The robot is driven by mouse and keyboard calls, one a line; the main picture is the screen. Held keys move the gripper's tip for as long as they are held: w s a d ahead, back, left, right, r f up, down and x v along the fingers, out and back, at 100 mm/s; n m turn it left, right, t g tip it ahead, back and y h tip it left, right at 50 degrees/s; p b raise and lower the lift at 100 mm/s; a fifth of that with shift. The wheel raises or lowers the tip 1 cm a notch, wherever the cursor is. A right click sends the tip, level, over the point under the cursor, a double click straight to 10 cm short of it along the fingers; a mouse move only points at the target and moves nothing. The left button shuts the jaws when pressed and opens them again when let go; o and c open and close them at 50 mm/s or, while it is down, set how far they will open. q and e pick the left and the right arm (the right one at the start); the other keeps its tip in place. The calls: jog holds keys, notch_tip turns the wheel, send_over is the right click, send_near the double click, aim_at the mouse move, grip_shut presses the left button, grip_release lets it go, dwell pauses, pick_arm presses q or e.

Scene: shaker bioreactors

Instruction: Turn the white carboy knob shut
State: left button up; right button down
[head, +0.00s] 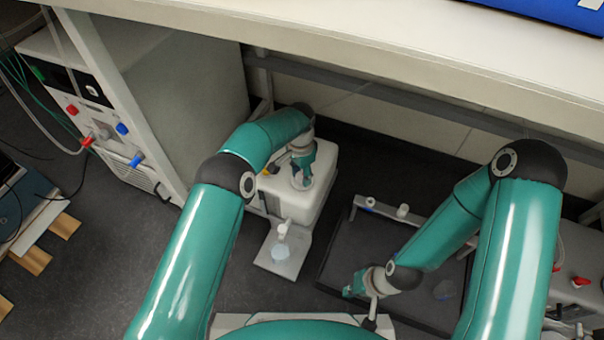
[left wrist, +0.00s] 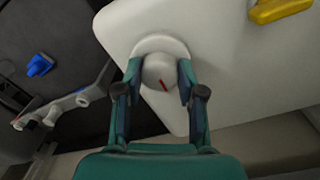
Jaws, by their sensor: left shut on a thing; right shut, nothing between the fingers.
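The white carboy (head: 320,192) stands on the floor under the bench. In the left wrist view its white wall (left wrist: 225,40) fills the upper right. The round white knob (left wrist: 159,70) sits on a round collar there and bears a short slanted red mark. My left gripper (head: 302,172) reaches down onto the carboy. In the left wrist view its two fingers (left wrist: 158,80) are closed on either side of the knob. The head view mostly hides the knob behind the fingers. My right gripper (head: 352,288) is shut and empty, low over the dark tray's near left part.
A white spout (head: 283,230) stands over a pale plate (head: 270,262) before the carboy. The dark tray (head: 350,245) with a grey rail lies to the right. The bench edge (head: 400,75) overhangs behind. A cabinet with red and blue fittings (head: 122,129) stands left.

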aim_at(301, 175)
dwell(0.3)
pick_arm(q)
jog(key=o, duration=1.1)
jog(key=shift+o, duration=0.2)
notch_tip(301, 175, up, 12)
jog(key=shift+w+a+f, duration=0.1)
